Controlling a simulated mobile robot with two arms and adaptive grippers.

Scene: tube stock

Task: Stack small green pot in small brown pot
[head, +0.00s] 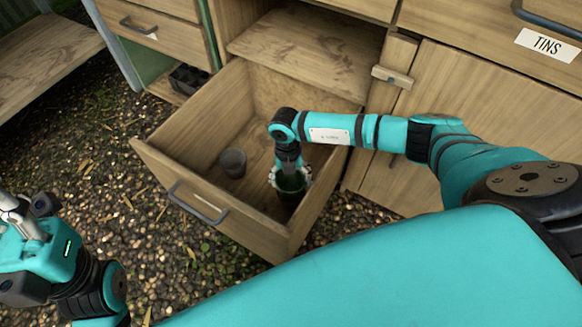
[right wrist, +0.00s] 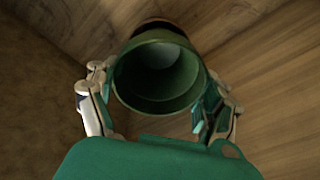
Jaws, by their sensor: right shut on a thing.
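The small green pot (right wrist: 157,75) is held between the two fingers of my right gripper (right wrist: 157,103), its open mouth facing the wrist camera. In the head view my right gripper (head: 290,178) reaches down into the open drawer, shut on the green pot (head: 291,184). Just beyond the green pot in the right wrist view, a dark shape with a brown edge (right wrist: 158,23) shows, perhaps the brown pot. I cannot tell whether the green pot is inside it or only in front of it. My left gripper (head: 15,210) is partly in view at the left edge, its fingers cut off.
A dark grey pot (head: 233,163) stands in the drawer left of my right gripper. The wooden drawer (head: 160,165) is pulled out, its walls surrounding the gripper. A cupboard with a TINS label (head: 547,45) stands at right. A black tray (head: 187,79) sits beyond the drawer.

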